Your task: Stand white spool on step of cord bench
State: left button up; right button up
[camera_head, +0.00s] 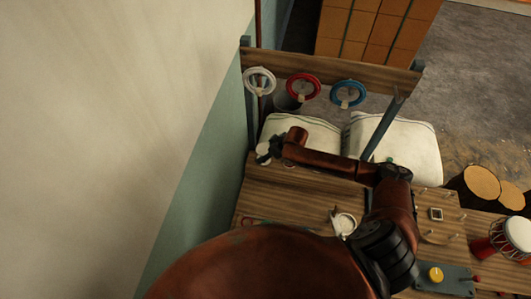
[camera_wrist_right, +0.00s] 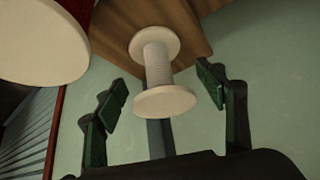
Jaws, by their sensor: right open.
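The white spool (camera_wrist_right: 158,65) shows in the right wrist view, with two round flanges and a ribbed, pale core. Its far flange overlaps a wooden board (camera_wrist_right: 112,32); I cannot tell whether it touches it. My right gripper (camera_wrist_right: 163,95) is open, with one finger on each side of the spool and gaps visible to both. In the head view my right gripper (camera_head: 271,147) is small, at the left end of the cord bench (camera_head: 290,195), with a white round part of the spool (camera_head: 262,151) beside it. The step cannot be made out clearly. My left gripper is not in view.
White, red (camera_head: 303,86) and blue (camera_head: 348,93) rings hang on the bench's back rail (camera_head: 385,75). Pale sacks (camera_head: 410,145) lie behind the bench. A wall is close on the left. A large white disc (camera_wrist_right: 40,40) is near the right wrist camera.

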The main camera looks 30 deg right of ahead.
jog(key=shift+r, duration=0.1)
jog(key=b+v, duration=0.1)
jog(key=v, duration=1.1)
